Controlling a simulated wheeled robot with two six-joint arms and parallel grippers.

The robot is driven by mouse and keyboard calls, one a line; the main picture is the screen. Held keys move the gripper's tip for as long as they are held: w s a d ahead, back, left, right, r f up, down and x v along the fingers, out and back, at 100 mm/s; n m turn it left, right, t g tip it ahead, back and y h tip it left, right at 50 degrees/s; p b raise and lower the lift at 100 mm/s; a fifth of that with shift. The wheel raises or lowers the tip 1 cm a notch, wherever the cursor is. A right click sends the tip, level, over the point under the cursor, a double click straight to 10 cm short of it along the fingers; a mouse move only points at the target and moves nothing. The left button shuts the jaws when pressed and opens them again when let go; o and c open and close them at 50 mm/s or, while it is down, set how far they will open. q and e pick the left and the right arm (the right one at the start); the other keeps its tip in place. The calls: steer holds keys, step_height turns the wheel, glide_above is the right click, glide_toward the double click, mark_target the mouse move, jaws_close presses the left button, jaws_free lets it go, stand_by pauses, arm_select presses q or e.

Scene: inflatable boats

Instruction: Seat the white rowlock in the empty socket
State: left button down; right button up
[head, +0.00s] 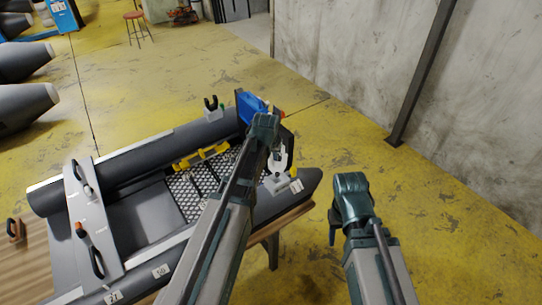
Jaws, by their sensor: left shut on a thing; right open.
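The white rowlock (282,157) is a pale forked piece just beyond and below my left gripper (275,146). My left gripper is shut on it, its fingertips mostly hidden by the wrist. A light grey socket block (275,184) sits on the near tube of the grey inflatable boat (310,182), directly below the rowlock. From this view I cannot tell whether the rowlock's stem is in the socket or above it. A black rowlock (210,103) stands upright on the far tube. My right gripper (333,226) is open and empty, pointing down right of the boat.
The boat lies on a wooden table (290,215). A blue object (250,106) is at its far end, close to my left gripper. A grey seat board (88,215) crosses the boat at left. Yellow floor right of the table is clear up to the wall (440,90).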

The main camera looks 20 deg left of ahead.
mark_target(271, 167)
arm_select(q)
steer(key=shift+f, duration=0.1)
steer(key=shift+f+b, duration=1.5)
steer(key=shift+b, duration=0.15)
steer(key=shift+f+b, duration=1.4)
steer(key=shift+f, duration=0.05)
stand_by(0.5)
steer(key=c, duration=0.7)
jaws_free()
steer(key=shift+r, duration=0.15)
steer(key=p+v, duration=1.2)
steer(key=v, duration=0.1)
steer(key=shift+s+r+p, duration=0.15)
steer(key=shift+r+p, duration=0.15)
steer(key=shift+p, duration=0.1)
